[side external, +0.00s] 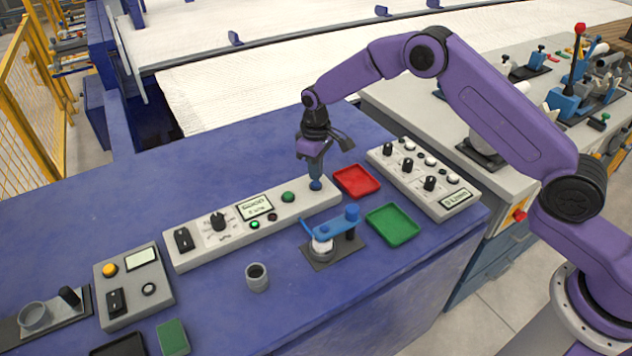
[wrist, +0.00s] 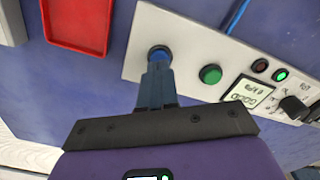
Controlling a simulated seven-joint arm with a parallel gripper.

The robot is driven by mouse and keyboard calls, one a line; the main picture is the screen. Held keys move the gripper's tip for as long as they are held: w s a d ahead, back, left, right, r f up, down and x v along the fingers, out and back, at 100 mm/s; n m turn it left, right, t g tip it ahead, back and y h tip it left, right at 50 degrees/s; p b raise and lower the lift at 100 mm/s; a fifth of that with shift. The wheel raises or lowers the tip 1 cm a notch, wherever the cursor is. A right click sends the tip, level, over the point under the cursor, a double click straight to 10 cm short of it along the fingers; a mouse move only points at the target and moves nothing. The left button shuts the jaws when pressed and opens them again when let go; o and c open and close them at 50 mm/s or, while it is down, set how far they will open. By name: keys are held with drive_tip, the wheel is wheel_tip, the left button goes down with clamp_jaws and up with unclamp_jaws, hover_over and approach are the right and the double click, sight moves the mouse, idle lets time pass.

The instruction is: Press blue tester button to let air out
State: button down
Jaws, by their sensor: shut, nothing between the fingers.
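The blue button (wrist: 160,54) sits at the end of the long light-grey control panel (side external: 258,222). In the side view the button is at the panel's right end, mostly hidden under my fingertips. My gripper (side external: 315,182) points down over it, shut and empty. In the wrist view the shut fingers of my gripper (wrist: 158,66) overlap the lower part of the button. I cannot tell for sure whether the tips touch it or how far it is pressed. A green button (wrist: 210,74) sits beside it on the same panel, with a small display (wrist: 248,92) further along.
A red tray (side external: 357,181) and a green tray (side external: 392,224) lie to the right. A blue clamp fixture (side external: 335,238) stands in front of the panel, with a grey pipe piece (side external: 257,277) nearby. Another knob panel (side external: 424,178) is at the right.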

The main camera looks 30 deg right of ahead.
sight(316, 183)
drive_tip(key=shift+r, duration=2.45)
drive_tip(key=shift+s+a+r, duration=0.1)
drive_tip(key=shift+s+r, duration=0.05)
drive_tip(key=shift+r, duration=0.05)
drive_tip(key=s+r+n, duration=0.2)
drive_tip(key=s+r, duration=0.3)
drive_tip(key=s, duration=0.5)
drive_tip(key=s+r+n, duration=0.1)
drive_tip(key=s+r, duration=0.5)
drive_tip(key=s, duration=0.3)
drive_tip(key=s+d+n, duration=0.1)
drive_tip(key=s+d, duration=0.3)
drive_tip(key=s, duration=0.3)
drive_tip(key=s+d+r+n, duration=0.1)
drive_tip(key=s+d, duration=0.3)
drive_tip(key=s, duration=0.4)
drive_tip(key=s+d+n, duration=0.1)
drive_tip(key=s+d, duration=0.3)
drive_tip(key=s, duration=0.4)
drive_tip(key=shift+s+r+n, duration=0.15)
drive_tip(key=shift+s+n, duration=0.05)
drive_tip(key=shift+n, duration=0.1)
